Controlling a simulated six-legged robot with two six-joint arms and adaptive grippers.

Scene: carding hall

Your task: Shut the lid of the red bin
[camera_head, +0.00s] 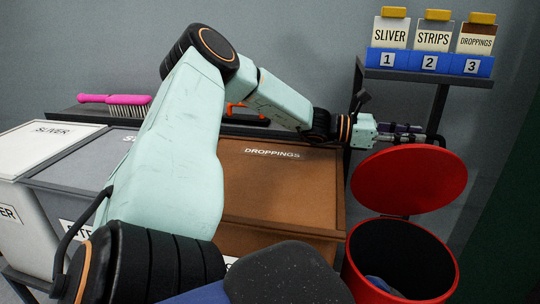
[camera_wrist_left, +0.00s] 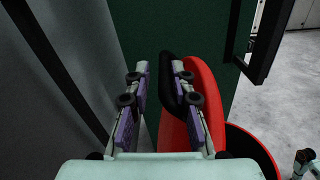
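The red bin (camera_head: 353,272) stands at the lower right of the head view, its dark mouth uncovered. Its round red lid (camera_head: 408,185) is tilted up behind the mouth and also shows in the left wrist view (camera_wrist_left: 203,82). My left gripper (camera_head: 422,134) is at the lid's upper edge, partly hidden by it. In the left wrist view its two purple-padded fingers (camera_wrist_left: 155,85) are apart. A black bar (camera_wrist_left: 168,72), perhaps the lid's handle, lies close to the right finger; I cannot tell whether they touch.
A brown DROPPINGS bin (camera_head: 275,185) and a white SLIVER bin (camera_head: 45,140) stand left of the red bin. A pink brush (camera_head: 125,99) lies behind them. A dark green surface (camera_wrist_left: 220,25) rises beyond the lid.

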